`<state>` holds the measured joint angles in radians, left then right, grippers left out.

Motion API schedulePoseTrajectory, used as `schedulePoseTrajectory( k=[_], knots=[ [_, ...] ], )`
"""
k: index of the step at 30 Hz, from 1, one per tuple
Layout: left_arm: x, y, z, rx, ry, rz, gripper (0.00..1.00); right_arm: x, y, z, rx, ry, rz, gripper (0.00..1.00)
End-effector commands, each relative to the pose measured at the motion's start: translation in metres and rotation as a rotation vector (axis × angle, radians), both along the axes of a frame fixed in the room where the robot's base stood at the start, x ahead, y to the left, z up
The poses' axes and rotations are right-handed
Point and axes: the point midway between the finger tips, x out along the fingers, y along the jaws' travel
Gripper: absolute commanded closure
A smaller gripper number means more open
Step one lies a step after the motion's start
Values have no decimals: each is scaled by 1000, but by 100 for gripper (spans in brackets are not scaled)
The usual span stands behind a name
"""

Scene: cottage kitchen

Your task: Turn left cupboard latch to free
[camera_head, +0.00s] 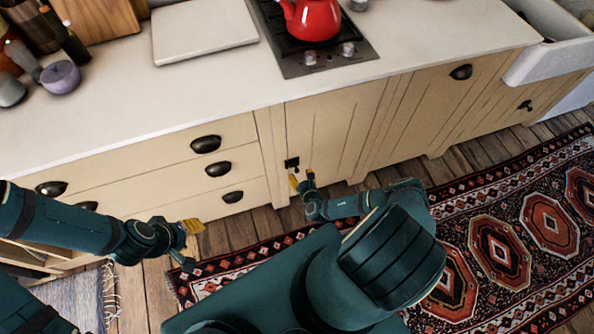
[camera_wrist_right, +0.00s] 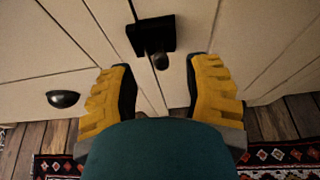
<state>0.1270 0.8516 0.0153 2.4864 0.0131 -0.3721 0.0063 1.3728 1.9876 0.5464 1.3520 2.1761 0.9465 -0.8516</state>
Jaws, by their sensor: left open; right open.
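My right gripper (camera_head: 301,180) is just below the latch. Its yellow fingers (camera_wrist_right: 163,90) are open, one to each side of the knob and apart from it, with nothing between them. My left gripper (camera_head: 194,240) is open and empty, low in front of the drawers and near the floor.
Drawers with black cup handles (camera_head: 206,144) are left of the latch. The worktop (camera_head: 110,110) above holds a red kettle (camera_head: 312,18) on a hob. A patterned rug (camera_head: 500,240) lies on the wooden floor. At lower left a cabinet (camera_head: 25,255) looks open.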

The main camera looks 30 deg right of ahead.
Motion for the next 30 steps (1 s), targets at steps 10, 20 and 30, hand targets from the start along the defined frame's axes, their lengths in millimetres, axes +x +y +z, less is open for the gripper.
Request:
schedulePoseTrajectory(
  k=[10,20,30],
  knots=[
    [-6,-1,-18,-3,13,-10,53,42,-9,-19,1,-1,2,51],
    [-6,-1,-18,-4,15,-11,53,46,-11,-19,1,0,2,51],
    [-6,-1,-18,-3,14,-11,53,46,-11,-19,0,0,1,100]
  ],
)
